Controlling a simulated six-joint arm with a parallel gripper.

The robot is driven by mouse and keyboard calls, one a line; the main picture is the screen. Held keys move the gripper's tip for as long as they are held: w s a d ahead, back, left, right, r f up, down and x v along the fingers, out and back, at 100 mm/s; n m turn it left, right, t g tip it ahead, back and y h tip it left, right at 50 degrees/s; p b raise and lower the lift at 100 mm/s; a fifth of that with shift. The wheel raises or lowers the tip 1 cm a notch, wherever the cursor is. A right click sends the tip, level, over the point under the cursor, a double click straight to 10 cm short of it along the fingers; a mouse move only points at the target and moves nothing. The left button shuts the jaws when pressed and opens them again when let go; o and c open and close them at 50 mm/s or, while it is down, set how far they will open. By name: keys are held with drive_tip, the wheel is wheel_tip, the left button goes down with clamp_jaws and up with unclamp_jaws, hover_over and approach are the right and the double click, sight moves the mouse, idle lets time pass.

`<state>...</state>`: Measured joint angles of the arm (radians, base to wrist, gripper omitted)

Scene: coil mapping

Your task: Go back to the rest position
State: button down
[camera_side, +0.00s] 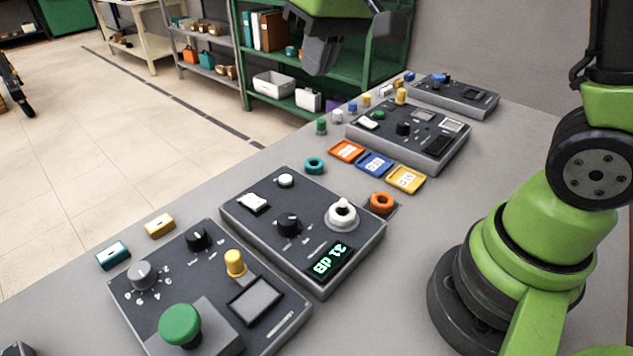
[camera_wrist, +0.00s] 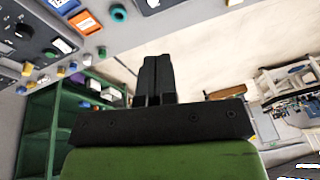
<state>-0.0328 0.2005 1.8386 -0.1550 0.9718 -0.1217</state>
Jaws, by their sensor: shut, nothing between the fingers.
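My gripper (camera_side: 322,55) hangs in the air at the top of the side view, above the far part of the table and in front of the green shelf. It is shut and holds nothing. In the wrist view its two dark fingers (camera_wrist: 154,80) lie side by side with no gap to speak of. It touches none of the panels. A white coil sits on a peg (camera_side: 342,215) of the middle panel, whose display reads "31 dB". An orange coil (camera_side: 381,203) lies at that panel's right corner. A teal coil (camera_side: 314,165) lies on the table behind the panel.
Control panels stand along the grey table (camera_side: 415,235): a near one with a green button (camera_side: 180,325), a middle one (camera_side: 262,222), and two farther back (camera_side: 405,135). Orange, blue and yellow cards (camera_side: 405,179) lie between. A green shelf (camera_side: 375,72) stands behind the table.

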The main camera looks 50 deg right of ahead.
drive_tip(key=s+r+m+t, duration=0.1)
drive_tip(key=s+r+t, duration=0.1)
drive_tip(key=s, duration=0.6)
drive_tip(key=s+r+m+t+y, duration=0.1)
drive_tip(key=s+r+t, duration=0.1)
drive_tip(key=s, duration=0.6)
drive_tip(key=shift+s+a, duration=0.2)
drive_tip(key=shift+s, duration=0.2)
drive_tip(key=shift+r, duration=0.1)
idle(1.8)
